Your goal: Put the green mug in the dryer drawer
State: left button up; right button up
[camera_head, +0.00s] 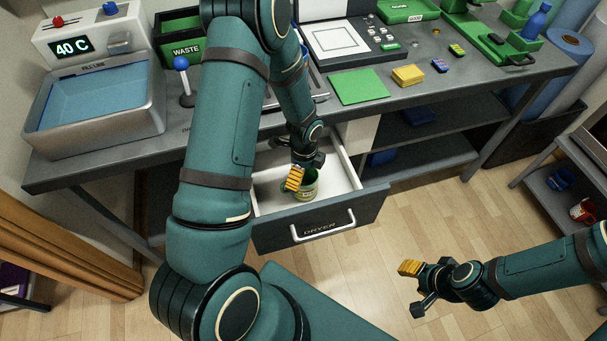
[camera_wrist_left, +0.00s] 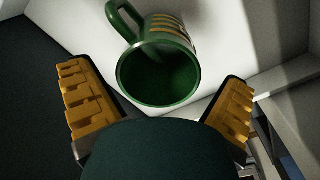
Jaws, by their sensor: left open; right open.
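The green mug (camera_head: 308,187) is inside the open dryer drawer (camera_head: 305,225), on its white floor. In the left wrist view the green mug (camera_wrist_left: 160,65) shows its open mouth toward the camera, with its handle at the upper left and striped marks on its side. My left gripper (camera_head: 295,178) is down in the drawer at the mug. In the left wrist view its yellow fingers (camera_wrist_left: 158,105) are spread wide, one on each side of the mug's mouth, with gaps between. My right gripper (camera_head: 415,288) is open and empty above the floor, right of the drawer.
A blue water basin (camera_head: 95,100) with a 40 C display stands at the left of the bench. A green sheet (camera_head: 358,86) and a yellow block (camera_head: 408,75) lie on the bench top. A red mug (camera_head: 583,211) sits on a shelf at the right.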

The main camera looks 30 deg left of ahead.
pick_arm(q)
notch_tip(320, 180, up, 10)
jog(key=p, duration=0.2)
jog(key=shift+r, duration=0.1)
dwell(0.4)
